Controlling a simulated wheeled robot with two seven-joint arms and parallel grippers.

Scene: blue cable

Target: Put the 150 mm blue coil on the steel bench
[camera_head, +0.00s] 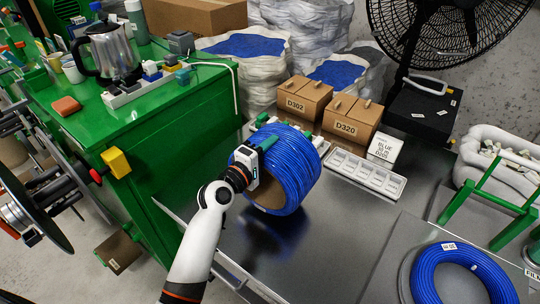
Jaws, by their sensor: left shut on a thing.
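The large blue coil (295,172), a thick wound drum of blue cable with a brown core, is over the steel bench (325,235), left of the bench's middle. My left gripper (266,146) is shut on the coil at its left side, near the upper rim. A dark reflection shows on the bench below the coil; I cannot tell whether the coil touches the bench. My right gripper is not in view.
A flatter blue coil (460,272) lies at the bottom right. A green cabinet (175,150) is at the left. The bench's front middle is clear.

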